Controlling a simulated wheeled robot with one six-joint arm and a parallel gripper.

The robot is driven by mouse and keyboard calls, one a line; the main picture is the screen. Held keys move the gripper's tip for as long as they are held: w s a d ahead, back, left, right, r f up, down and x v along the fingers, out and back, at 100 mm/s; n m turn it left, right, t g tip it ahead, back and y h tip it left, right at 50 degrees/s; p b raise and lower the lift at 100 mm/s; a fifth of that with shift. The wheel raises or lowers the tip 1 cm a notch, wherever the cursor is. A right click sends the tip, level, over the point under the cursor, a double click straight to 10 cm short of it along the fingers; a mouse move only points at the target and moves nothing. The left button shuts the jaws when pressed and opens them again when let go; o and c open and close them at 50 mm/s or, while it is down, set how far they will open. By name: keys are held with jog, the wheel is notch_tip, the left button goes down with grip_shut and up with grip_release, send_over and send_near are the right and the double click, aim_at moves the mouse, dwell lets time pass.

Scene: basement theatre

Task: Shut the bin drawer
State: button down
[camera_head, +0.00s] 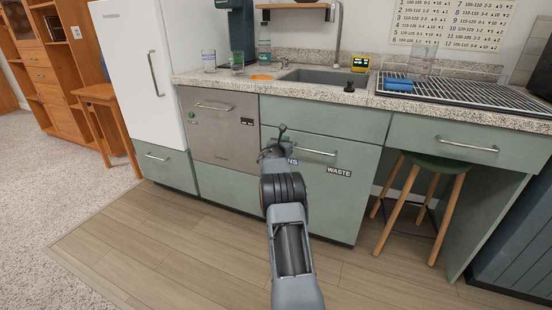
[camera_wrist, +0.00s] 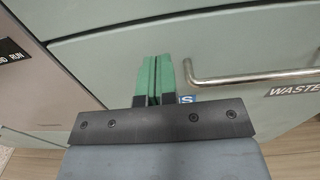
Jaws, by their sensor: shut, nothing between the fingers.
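The bin drawer (camera_head: 318,200) is the green front with a "WASTE" label under the sink counter. It looks flush or nearly flush with the fronts around it; I cannot tell whether a small gap is left. Its metal handle (camera_head: 315,152) is near its top edge, and it also shows in the wrist view (camera_wrist: 250,77). My gripper (camera_head: 281,131) is in front of the drawer's upper left part. In the wrist view its green fingers (camera_wrist: 156,60) are shut and empty, just left of the handle's end. They partly hide a blue label; contact with the front is unclear.
A grey appliance front (camera_head: 218,130) is to the left, beside a white fridge (camera_head: 133,70). A stool (camera_head: 430,170) stands to the right under the counter. The counter (camera_head: 300,91) holds glasses and a sink. The wooden floor in front is clear.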

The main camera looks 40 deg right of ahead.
jog(key=p+v, duration=0.2)
jog(key=v, duration=0.8)
jog(key=shift+a+f+p, duration=0.15)
jog(key=shift+a+p, duration=0.1)
jog(key=shift+p, duration=0.15)
jog(key=s+a+r+m+g+y+p, duration=0.1)
jog(key=s+a+r+m+g+p, duration=0.15)
jog(key=a+r+m+p, duration=0.35)
jog(key=s+a+r+m+g+y+p, duration=0.1)
jog(key=s+a+r+m+p, duration=0.1)
jog(key=s+r+p, duration=0.35)
jog(key=s+a+r+m+g+y+p, duration=0.1)
jog(key=s+a+r+m+g+p, duration=0.2)
jog(key=r, duration=0.6)
jog(key=s+a+r+m+y+p, duration=0.4)
jog(key=s+a+p, duration=0.1)
jog(key=a, duration=0.4)
jog(key=s+a+r+m+t+y+p, duration=0.1)
jog(key=s+a+r+m+y+p, duration=0.3)
jog(key=a, duration=0.6)
jog(key=s+a+r+m+t+y+p, duration=0.1)
jog(key=s+a+r+m+y+p, duration=0.3)
jog(key=s+a+p, duration=0.4)
jog(key=shift+a+r+y+p, duration=0.6)
jog(key=shift+a+r+p, duration=0.2)
jog(key=shift+a+p, duration=0.15)
jog(key=shift+s, duration=0.1)
